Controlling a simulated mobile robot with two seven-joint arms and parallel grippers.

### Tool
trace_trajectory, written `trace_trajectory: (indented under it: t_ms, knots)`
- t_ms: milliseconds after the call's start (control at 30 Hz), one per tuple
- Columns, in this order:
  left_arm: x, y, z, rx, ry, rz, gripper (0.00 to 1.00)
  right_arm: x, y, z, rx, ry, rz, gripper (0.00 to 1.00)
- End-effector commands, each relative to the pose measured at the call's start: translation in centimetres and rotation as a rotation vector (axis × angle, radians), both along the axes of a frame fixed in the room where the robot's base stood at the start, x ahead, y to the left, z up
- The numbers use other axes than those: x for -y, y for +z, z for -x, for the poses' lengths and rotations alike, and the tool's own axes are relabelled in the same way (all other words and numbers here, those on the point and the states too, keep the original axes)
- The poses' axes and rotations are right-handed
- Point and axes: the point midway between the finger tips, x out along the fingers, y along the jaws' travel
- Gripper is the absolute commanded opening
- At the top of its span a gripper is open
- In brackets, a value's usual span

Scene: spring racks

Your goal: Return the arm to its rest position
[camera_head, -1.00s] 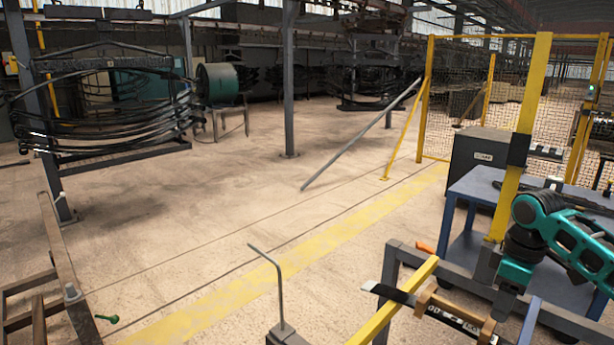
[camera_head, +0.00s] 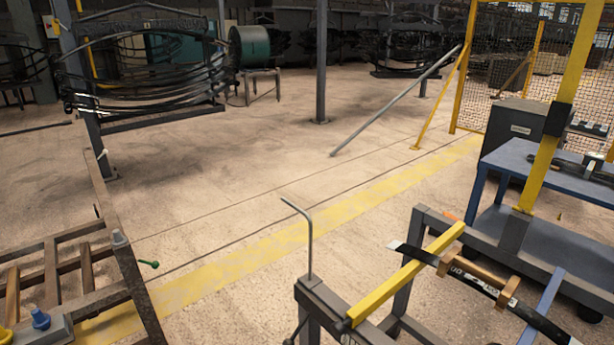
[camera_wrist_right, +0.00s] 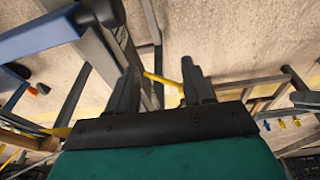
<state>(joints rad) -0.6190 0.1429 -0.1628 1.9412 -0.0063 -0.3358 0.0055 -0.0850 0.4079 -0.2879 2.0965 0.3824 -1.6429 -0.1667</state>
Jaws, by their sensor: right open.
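My right gripper (camera_wrist_right: 162,92) shows in the right wrist view with its two dark fingers apart and nothing between them. Beyond the fingers lie the floor, a yellow bar and grey frame bars. How far the fingers are from the frame bars is hard to tell. Neither arm shows in the head view now. My left gripper is in neither view.
A grey frame with a yellow bar (camera_head: 408,275) and a dark leaf spring (camera_head: 478,283) stands at front right. A blue table (camera_head: 560,172) is behind it. A brown rack (camera_head: 125,260) stands at left. Floor between is clear.

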Motion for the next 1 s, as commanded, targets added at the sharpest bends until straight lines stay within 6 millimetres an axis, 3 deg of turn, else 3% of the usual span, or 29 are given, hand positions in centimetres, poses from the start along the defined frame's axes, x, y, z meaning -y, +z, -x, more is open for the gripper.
trace_trajectory:
  t_ms: [33, 167, 500, 1000]
  knots:
    - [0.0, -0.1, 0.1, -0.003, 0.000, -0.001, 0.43, -0.9, 0.0, 1.8, 0.008, -0.046, -0.026, 0.51]
    - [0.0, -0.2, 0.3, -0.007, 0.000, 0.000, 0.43, -1.3, 0.6, 4.8, 0.039, -0.172, -0.050, 0.51]
    - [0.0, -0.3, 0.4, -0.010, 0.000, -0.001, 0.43, 0.6, 2.9, 10.7, 0.080, -0.471, -0.035, 0.51]
    - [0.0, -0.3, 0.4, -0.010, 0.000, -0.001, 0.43, -1.4, -3.9, 4.2, 0.436, -0.406, -0.196, 0.51]
